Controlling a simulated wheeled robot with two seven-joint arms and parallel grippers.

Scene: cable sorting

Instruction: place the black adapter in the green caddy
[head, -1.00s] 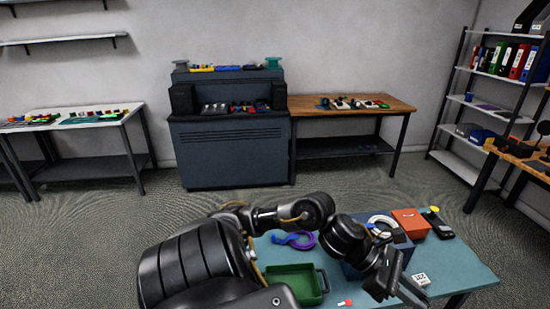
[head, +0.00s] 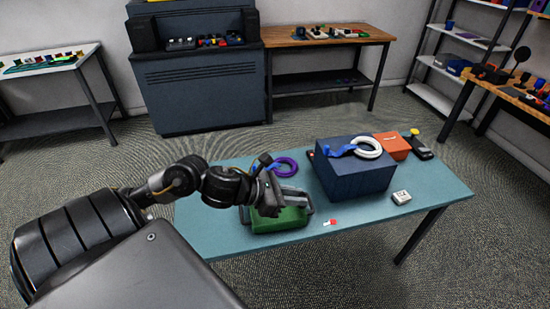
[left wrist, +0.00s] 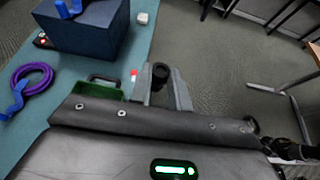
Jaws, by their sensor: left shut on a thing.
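The green caddy (head: 277,222) stands near the front edge of the blue-green table, partly hidden by my left gripper (head: 270,196), which is over it in the head view. Part of the caddy (left wrist: 98,88) also shows in the left wrist view, left of the fingers. My left gripper (left wrist: 161,88) is shut on the black adapter (left wrist: 160,73), of which only a small dark end shows between the fingers. Whether the adapter touches the caddy cannot be told. My right gripper is not in view.
A dark blue box (head: 355,180) stands right of the caddy, with a white cable ring (head: 368,147) on top. A purple cable ring (head: 286,166) lies behind the caddy. A red-and-white piece (head: 330,222) and a white block (head: 401,197) lie on the table (head: 440,190), whose right front is clear.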

